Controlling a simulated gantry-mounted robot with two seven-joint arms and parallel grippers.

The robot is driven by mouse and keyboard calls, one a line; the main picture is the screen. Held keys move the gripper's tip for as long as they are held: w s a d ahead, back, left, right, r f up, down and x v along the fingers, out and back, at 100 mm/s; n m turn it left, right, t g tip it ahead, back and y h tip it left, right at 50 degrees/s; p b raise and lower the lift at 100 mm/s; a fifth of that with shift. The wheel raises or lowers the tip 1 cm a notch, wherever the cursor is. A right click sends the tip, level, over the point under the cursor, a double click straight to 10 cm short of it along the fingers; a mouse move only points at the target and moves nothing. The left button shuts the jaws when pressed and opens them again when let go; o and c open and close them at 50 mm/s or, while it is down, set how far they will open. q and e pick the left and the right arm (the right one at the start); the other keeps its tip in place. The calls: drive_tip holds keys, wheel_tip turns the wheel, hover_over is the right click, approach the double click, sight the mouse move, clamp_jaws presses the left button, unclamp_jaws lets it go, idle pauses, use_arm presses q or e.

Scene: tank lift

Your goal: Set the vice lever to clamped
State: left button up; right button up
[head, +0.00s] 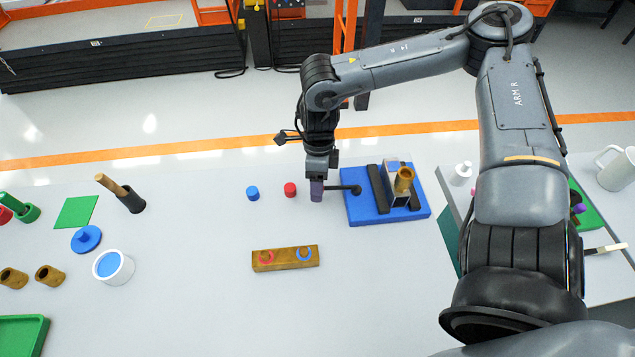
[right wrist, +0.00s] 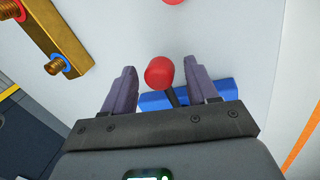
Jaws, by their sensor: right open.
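The vice has a blue base plate (head: 360,211) and two dark jaws (head: 378,188). Its dark lever (head: 343,187) points left from a pivot on the plate. In the right wrist view the lever (right wrist: 172,97) ends in a red knob (right wrist: 159,72), which lies between my right gripper's two fingers with gaps on both sides. My right gripper (head: 316,190) is open and points down at the lever's end. Its fingers hide the knob in the head view. My left gripper is out of view.
A red cylinder (head: 290,189) and a blue cylinder (head: 252,193) stand just left of my right gripper. A wooden block (head: 285,267) with red and blue rings lies in front. A brass ring-topped piece (head: 403,180) stands at the vice jaws.

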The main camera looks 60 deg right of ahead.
clamp_jaws()
idle(0.4)
